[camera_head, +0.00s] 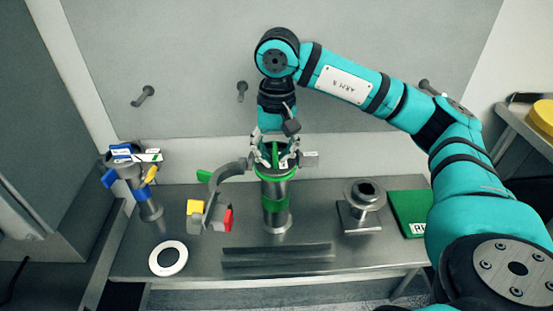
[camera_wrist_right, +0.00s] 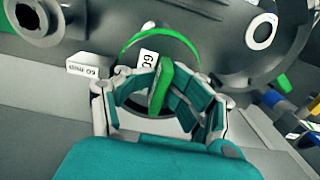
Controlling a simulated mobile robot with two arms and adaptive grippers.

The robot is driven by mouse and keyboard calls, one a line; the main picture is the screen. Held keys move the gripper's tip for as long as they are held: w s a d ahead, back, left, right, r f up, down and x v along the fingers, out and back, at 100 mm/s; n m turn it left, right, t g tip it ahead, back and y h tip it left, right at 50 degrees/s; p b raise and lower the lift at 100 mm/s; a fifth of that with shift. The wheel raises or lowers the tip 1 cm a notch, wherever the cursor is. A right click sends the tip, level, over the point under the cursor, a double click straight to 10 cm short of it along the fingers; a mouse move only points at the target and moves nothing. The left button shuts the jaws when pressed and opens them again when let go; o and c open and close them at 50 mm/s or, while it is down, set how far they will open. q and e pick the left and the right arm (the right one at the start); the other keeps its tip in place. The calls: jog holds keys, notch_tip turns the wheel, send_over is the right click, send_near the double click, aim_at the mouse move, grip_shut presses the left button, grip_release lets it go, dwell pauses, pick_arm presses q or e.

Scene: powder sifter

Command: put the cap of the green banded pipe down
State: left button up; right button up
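The green banded pipe (camera_head: 276,205) stands upright on the steel bench, with green bands around it. My right gripper (camera_head: 275,158) points down over its top end. In the right wrist view, my right gripper (camera_wrist_right: 165,90) has its fingers on both sides of the upright green handle of the cap (camera_wrist_right: 160,88), and they look closed on it. A green ring (camera_wrist_right: 160,38) shows around the cap. A white label sits beside the handle. Whether the cap rests on the pipe or is slightly raised cannot be told. My left gripper is not in view.
A curved grey fitting (camera_head: 213,195) with coloured clamps stands left of the pipe. A post with blue and yellow clamps (camera_head: 145,190), a white ring (camera_head: 168,258), dark rails (camera_head: 277,256), a flanged steel part (camera_head: 362,203) and a green mat (camera_head: 408,208) are around it.

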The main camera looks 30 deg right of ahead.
aim_at(275, 145)
notch_tip(275, 145, down, 2)
jog(key=shift+f+g, duration=0.15)
jog(key=shift+g, duration=0.25)
jog(key=shift+s, duration=0.1)
jog(key=shift+r, duration=0.2)
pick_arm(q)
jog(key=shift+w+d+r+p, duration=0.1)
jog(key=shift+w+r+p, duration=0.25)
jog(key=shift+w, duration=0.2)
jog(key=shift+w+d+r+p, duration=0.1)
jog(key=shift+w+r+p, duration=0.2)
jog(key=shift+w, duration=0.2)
pick_arm(e)
jog(key=r, duration=0.8)
jog(key=w+r, duration=0.1)
jog(key=r, duration=0.3)
jog(key=shift+d+r, duration=0.1)
jog(key=shift+d, duration=0.2)
jog(key=shift+s, duration=0.1)
